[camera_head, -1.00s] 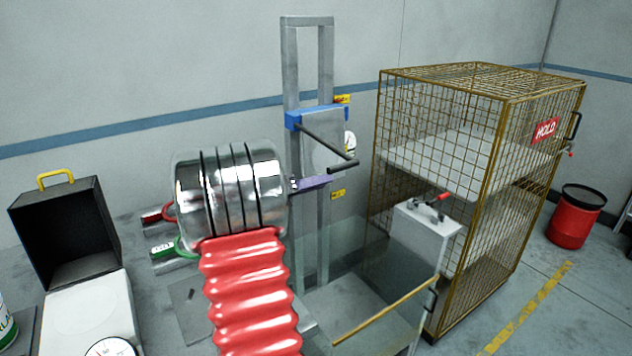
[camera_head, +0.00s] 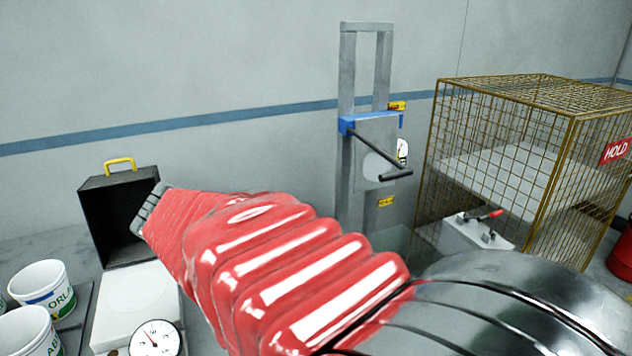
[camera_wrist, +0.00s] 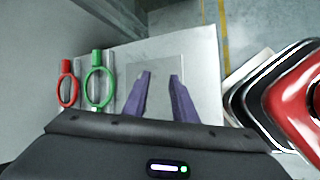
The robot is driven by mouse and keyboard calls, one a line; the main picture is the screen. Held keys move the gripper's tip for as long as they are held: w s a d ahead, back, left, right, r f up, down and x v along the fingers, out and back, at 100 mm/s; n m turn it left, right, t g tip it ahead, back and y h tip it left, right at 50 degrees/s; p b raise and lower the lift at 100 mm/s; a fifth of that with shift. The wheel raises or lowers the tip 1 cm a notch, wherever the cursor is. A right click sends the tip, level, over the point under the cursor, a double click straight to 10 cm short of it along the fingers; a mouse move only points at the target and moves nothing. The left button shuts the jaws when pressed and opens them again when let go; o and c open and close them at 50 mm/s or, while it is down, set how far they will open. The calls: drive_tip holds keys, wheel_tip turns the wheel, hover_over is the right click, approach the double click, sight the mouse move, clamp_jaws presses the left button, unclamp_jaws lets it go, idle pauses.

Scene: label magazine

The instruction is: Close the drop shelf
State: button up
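I cannot pick out the drop shelf with certainty. In the head view an upright grey frame (camera_head: 347,80) stands against the wall, with a blue bar (camera_head: 352,122), a grey panel (camera_head: 385,135) and a dark rod handle (camera_head: 395,175). In the wrist view my gripper (camera_wrist: 159,76) has two purple fingers, apart and with nothing between them. They lie over a pale worktop (camera_wrist: 204,80) and a grey square plate (camera_wrist: 158,70); contact cannot be told. My gripper is not visible in the head view, and my arm covers the lower middle there.
Red (camera_wrist: 67,90) and green (camera_wrist: 100,85) ring-handled items lie left of my gripper. A wire cage (camera_head: 571,150) with a HOLD sign stands right, near a toggle clamp (camera_head: 485,228). An open black case (camera_head: 120,215), a dial gauge (camera_head: 157,340) and white tubs (camera_head: 44,288) are left.

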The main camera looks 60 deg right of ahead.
drive_tip(key=s+a+f+m+t+y, duration=0.1)
drive_tip(key=a+m+t+y, duration=0.5)
drive_tip(key=a, duration=2)
drive_tip(key=shift+s+a+f+m+y, duration=0.2)
drive_tip(key=shift+a+m+y, duration=0.2)
drive_tip(key=shift+m+y, duration=0.3)
